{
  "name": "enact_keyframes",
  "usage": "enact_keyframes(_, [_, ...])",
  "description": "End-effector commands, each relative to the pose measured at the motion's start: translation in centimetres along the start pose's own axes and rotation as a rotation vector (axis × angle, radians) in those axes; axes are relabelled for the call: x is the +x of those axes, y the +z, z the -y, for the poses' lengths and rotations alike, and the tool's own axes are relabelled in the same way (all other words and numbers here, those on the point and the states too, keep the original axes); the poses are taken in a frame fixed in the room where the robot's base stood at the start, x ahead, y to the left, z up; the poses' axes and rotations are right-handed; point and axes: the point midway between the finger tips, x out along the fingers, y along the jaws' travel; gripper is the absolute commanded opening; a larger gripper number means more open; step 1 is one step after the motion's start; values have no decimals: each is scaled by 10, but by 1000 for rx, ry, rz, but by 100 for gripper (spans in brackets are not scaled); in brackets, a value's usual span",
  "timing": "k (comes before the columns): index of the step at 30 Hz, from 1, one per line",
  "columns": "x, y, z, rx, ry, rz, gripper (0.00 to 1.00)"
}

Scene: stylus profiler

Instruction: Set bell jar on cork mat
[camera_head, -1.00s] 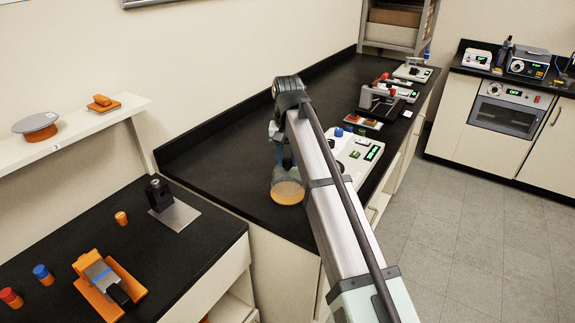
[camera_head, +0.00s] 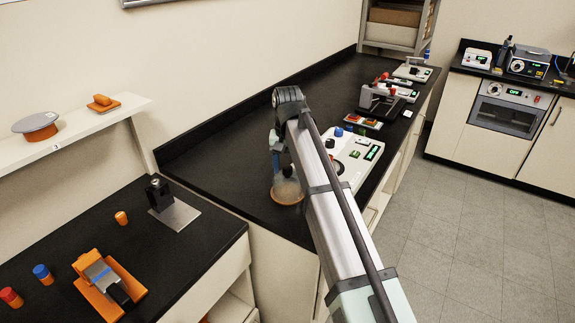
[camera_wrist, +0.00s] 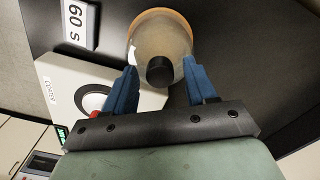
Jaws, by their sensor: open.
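The bell jar (camera_head: 286,183) is a clear glass dome with a black knob (camera_wrist: 160,72). It stands on the round orange-brown cork mat (camera_head: 288,202), whose rim also shows around the glass in the wrist view (camera_wrist: 158,12). The jar looks upright, with its base within the mat as far as I can see. My gripper (camera_wrist: 160,68) is open above the jar. Its two blue fingers are on either side of the knob, with visible gaps. In the head view my arm hides part of the gripper and the jar's right side.
A white coater unit (camera_head: 350,155) stands close to the right of the jar, and a "60 s" sign (camera_wrist: 78,25) is near the mat. The black bench (camera_head: 235,170) is clear to the left. A lower bench at left holds an orange fixture (camera_head: 105,285).

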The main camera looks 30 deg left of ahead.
Motion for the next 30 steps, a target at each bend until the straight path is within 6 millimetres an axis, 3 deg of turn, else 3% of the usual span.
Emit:
enact_keyframes(8, [-8,-1,0,0,0,-1,56])
enact_keyframes(24, [-99,-1,0,0,-1,-2,56])
enact_keyframes(30, [-118,-1,0,0,0,-1,56])
